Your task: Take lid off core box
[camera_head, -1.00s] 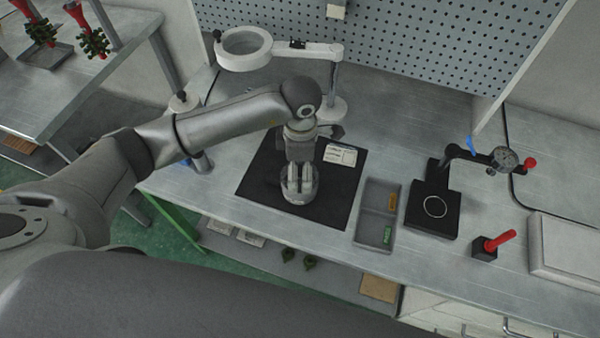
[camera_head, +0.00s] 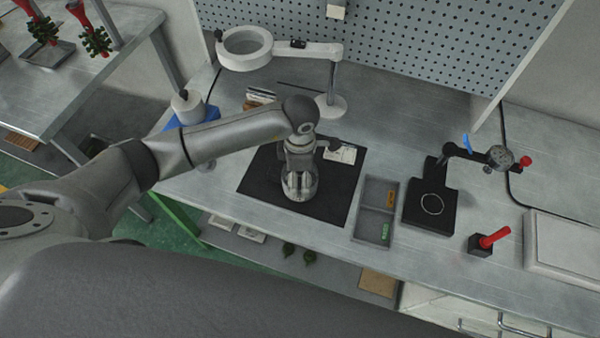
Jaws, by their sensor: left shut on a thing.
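My left gripper (camera_head: 299,180) points down over the black mat (camera_head: 259,184) at the middle of the bench. It is shut on the lid of a small round grey core box (camera_head: 299,194). The fingers cover most of the lid, and I cannot tell lid from box or see any gap between them. My right gripper is not in view.
A white card (camera_head: 341,154) lies on the mat. Right of it are a grey two-part tray (camera_head: 363,208), a black dial-gauge stand (camera_head: 428,210) and a red-handled block (camera_head: 481,245). A ring magnifier lamp (camera_head: 244,48) stands behind. Bare bench lies at the back right.

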